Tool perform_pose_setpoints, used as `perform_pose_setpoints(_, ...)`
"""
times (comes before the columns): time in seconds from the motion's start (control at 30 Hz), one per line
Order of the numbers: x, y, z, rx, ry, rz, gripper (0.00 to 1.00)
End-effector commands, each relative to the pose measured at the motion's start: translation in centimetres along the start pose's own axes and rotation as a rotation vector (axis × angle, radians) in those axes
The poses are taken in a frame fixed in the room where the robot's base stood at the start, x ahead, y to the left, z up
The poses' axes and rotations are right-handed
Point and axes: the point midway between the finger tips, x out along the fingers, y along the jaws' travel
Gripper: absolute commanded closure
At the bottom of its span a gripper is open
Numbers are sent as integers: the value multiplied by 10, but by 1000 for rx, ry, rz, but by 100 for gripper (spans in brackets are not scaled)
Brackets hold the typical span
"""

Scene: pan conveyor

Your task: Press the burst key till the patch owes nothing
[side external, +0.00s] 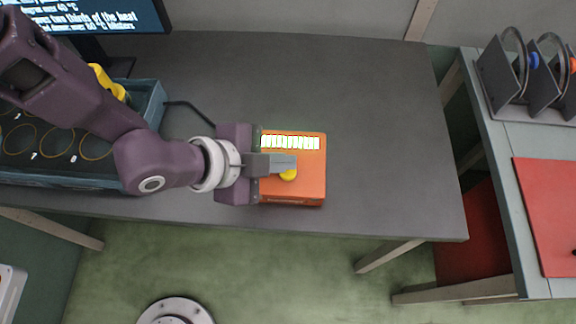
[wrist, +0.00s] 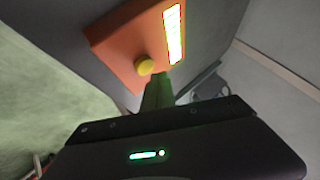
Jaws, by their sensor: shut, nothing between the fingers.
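An orange box (side external: 312,182) sits on the dark grey table, with a yellow round key (side external: 288,175) on its top. A lit strip of several white-green bars (side external: 290,142) runs along the box's far side. In the wrist view the orange box (wrist: 112,45), yellow key (wrist: 145,67) and lit strip (wrist: 174,35) show too. My gripper (side external: 290,163) is shut and empty, its fingertips over the box beside the key and partly covering it in the side view. In the wrist view my fingertips (wrist: 160,78) are close to the key; I cannot tell whether they touch it.
A blue-grey tray (side external: 152,100) with numbered rings stands at the left, partly behind my arm. A monitor (side external: 100,14) with text stands behind it. A dark cable (side external: 190,106) runs towards the box. The table's right half (side external: 390,130) is clear. A side table holds racks (side external: 520,75) and a red mat (side external: 545,215).

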Motion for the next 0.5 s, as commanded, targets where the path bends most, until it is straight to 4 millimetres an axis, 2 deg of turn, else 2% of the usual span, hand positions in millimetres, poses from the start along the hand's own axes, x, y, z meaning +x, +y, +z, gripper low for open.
perform_pose_setpoints(0.5, 5, 4, 4, 1, -1, 1, 100)
